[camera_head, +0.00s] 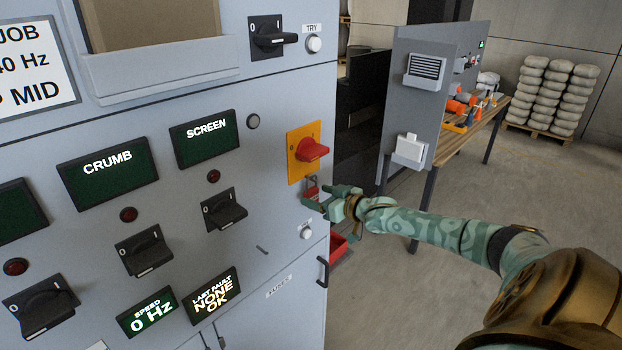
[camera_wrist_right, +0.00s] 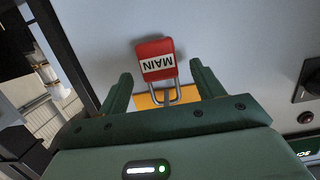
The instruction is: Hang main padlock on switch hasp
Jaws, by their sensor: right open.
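The red main padlock (camera_wrist_right: 155,61), labelled MAIN, shows upside down in the wrist view, its grey shackle reaching the yellow switch plate's edge. In the head view the padlock (camera_head: 311,184) is small, just below the yellow plate (camera_head: 294,168) with its red rotary switch (camera_head: 312,149). My right gripper (camera_head: 318,196) is at the padlock; in the wrist view its fingers (camera_wrist_right: 161,74) are open, one on each side of the padlock, with gaps showing. The shackle's seat in the hasp is too hidden to tell. My left gripper is not in view.
The grey cabinet front carries black knobs (camera_head: 224,208) and screens (camera_head: 206,138). A black door handle (camera_head: 323,271) and a red bin (camera_head: 338,248) are below my right gripper. A wooden table (camera_head: 463,143) with loose items stands behind; open floor lies at right.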

